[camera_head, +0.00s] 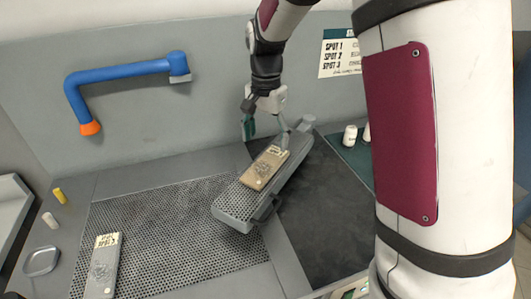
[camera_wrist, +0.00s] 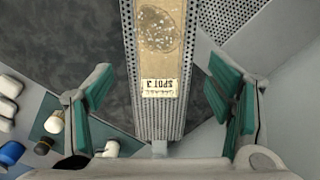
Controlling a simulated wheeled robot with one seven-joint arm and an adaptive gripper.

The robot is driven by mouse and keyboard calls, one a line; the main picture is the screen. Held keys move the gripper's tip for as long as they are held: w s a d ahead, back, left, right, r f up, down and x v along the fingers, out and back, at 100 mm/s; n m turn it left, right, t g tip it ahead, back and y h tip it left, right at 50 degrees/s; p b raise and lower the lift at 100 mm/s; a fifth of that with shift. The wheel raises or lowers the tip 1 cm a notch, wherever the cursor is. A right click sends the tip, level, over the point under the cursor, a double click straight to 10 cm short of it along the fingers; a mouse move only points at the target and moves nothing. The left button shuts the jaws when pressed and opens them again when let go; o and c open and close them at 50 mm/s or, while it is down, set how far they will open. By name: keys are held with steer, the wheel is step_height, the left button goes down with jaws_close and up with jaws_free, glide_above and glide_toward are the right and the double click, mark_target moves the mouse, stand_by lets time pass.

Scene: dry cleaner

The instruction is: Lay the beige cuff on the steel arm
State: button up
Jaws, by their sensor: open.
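The beige cuff (camera_head: 265,168) lies lengthwise on top of the grey steel arm (camera_head: 233,203), which has a perforated surface. In the wrist view the cuff (camera_wrist: 163,40) shows a dark stain and a label reading "SPOT 3", and it lies on the steel arm (camera_wrist: 171,122). My gripper (camera_head: 266,128) is above the far end of the arm, with its green-padded fingers spread. In the wrist view the gripper (camera_wrist: 165,110) is open, one finger on each side of the arm, with nothing between the pads. The fingers look apart from the cuff.
Another labelled grey strip (camera_head: 102,270) lies on the perforated board (camera_head: 165,235) at the left. A blue pipe with an orange tip (camera_head: 110,75) is on the back wall. White bottles (camera_head: 350,136) stand at the right. A small dish (camera_head: 42,261) sits at the left edge.

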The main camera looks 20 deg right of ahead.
steer(key=s+r+n+t, duration=0.1)
steer(key=s+r+n, duration=0.1)
steer(key=s+r, duration=0.6)
steer(key=s+r+n+t, duration=0.3)
steer(key=s+n, duration=0.5)
steer(key=s, duration=1)
steer(key=shift+s+t, duration=0.35)
steer(key=shift+t, duration=0.25)
steer(key=shift+d+r, duration=0.1)
steer(key=shift+d, duration=0.05)
